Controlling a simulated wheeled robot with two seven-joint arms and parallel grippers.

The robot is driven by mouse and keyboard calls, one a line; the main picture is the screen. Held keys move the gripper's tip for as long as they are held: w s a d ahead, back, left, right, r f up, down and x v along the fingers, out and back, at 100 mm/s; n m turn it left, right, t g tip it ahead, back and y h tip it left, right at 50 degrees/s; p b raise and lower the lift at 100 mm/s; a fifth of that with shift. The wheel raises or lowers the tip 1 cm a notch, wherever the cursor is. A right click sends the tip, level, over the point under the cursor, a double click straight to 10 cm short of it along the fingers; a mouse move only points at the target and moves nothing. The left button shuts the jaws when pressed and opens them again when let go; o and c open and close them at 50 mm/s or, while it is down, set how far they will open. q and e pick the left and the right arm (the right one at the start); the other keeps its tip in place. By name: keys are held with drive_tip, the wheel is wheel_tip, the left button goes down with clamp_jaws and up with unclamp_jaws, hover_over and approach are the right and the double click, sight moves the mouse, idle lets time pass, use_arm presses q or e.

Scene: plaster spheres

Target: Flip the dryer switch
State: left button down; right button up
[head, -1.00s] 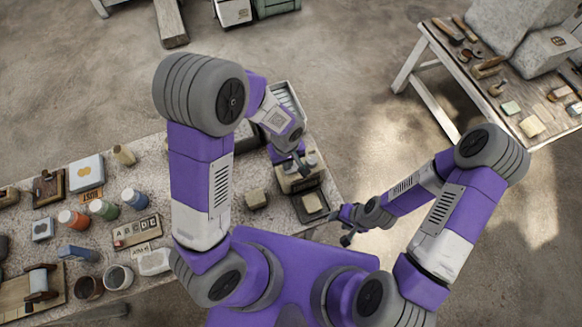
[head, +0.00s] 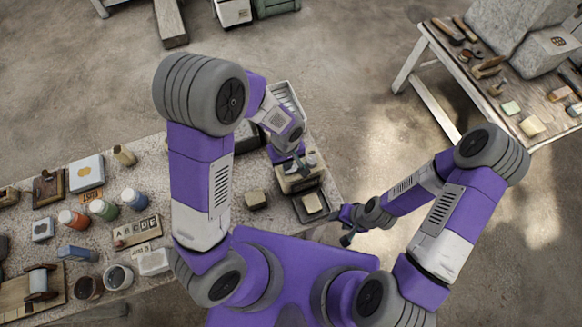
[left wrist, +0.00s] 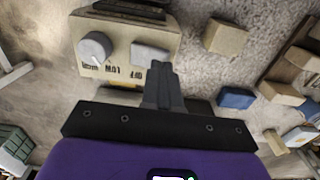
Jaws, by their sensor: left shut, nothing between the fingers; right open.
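The dryer (left wrist: 126,20) is a beige box with a round grey knob (left wrist: 94,47) and a pale rectangular switch (left wrist: 149,54) on its panel, in the left wrist view. In the head view the dryer (head: 297,183) is partly hidden by my left arm. My left gripper (left wrist: 162,68) is shut and empty, its fingertips at the right end of the switch and overlapping it in the picture; I cannot tell whether they touch. It also shows over the dryer in the head view (head: 303,166). My right gripper (head: 347,239) is open and empty, off the table's right corner.
A beige block (head: 256,199) lies left of the dryer. A dark tray with a pale block (head: 313,203) is in front of it. The floor to the right is clear up to a side table (head: 497,85).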

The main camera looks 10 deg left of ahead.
use_arm(q)
drive_tip(key=shift+f+b, duration=0.85)
drive_tip(key=shift+f, duration=0.1)
idle(0.9)
drive_tip(key=shift+r, duration=0.1)
drive_tip(key=shift+r+p, duration=2.6)
drive_tip(key=shift+r, duration=0.9)
drive_tip(key=shift+f, duration=0.1)
